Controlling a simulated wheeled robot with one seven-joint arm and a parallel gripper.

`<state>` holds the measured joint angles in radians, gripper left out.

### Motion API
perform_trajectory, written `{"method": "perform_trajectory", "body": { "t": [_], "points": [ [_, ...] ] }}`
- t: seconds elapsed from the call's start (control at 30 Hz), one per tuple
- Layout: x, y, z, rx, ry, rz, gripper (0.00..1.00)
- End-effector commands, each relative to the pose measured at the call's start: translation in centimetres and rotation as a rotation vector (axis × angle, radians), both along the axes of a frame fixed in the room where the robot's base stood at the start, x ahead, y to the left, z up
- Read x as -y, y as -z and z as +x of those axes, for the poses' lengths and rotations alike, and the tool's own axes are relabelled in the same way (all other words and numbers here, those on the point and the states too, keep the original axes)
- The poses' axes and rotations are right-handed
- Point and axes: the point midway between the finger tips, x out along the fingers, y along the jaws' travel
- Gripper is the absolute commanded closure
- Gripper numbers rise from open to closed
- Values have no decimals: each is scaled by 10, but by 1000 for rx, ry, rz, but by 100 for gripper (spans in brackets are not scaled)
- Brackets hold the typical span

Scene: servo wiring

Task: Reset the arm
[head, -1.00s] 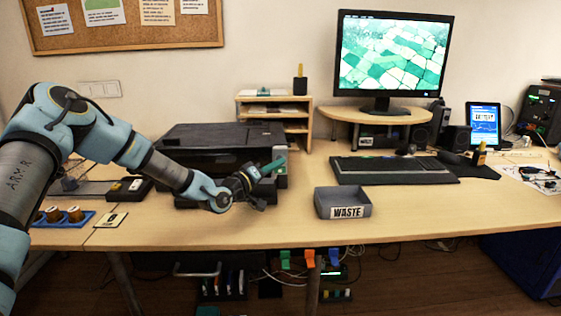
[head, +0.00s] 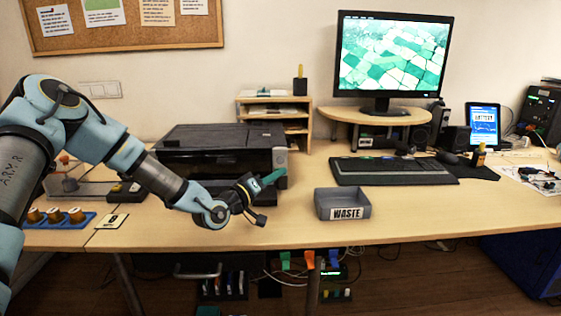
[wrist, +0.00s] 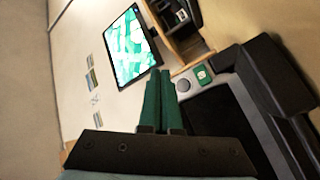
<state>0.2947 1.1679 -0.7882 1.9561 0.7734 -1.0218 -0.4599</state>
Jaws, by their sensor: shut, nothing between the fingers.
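My gripper (head: 272,178) is in front of the black printer (head: 222,148), above the desk and left of the grey waste tray. Its green fingers are shut with nothing between them. In the wrist view the fingers (wrist: 159,100) lie side by side and point toward the wall and monitor. My arm reaches in from the left side of the head view.
The waste tray (head: 343,204) stands near the desk's front edge. A blue holder (head: 60,221) with several brown-topped pieces is at the left. The keyboard (head: 392,170) and monitor (head: 391,55) are at the right.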

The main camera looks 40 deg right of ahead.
Motion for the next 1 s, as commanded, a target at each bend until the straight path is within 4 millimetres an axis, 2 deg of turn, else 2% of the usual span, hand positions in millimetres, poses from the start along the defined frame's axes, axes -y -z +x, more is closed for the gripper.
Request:
{"method": "perform_trajectory", "body": {
  "t": [0.6, 0.73, 0.87, 0.97, 1.0],
  "points": [
    [-3, 0, -2, 1, -1, 2, 100],
    [-11, 3, 5, 30, -8, 70, 100],
    [-47, 17, 29, 103, -37, 279, 100],
    [-99, 29, 57, 158, -81, 505, 100],
    [-124, 32, 69, 171, -104, 597, 100]
  ]
}}
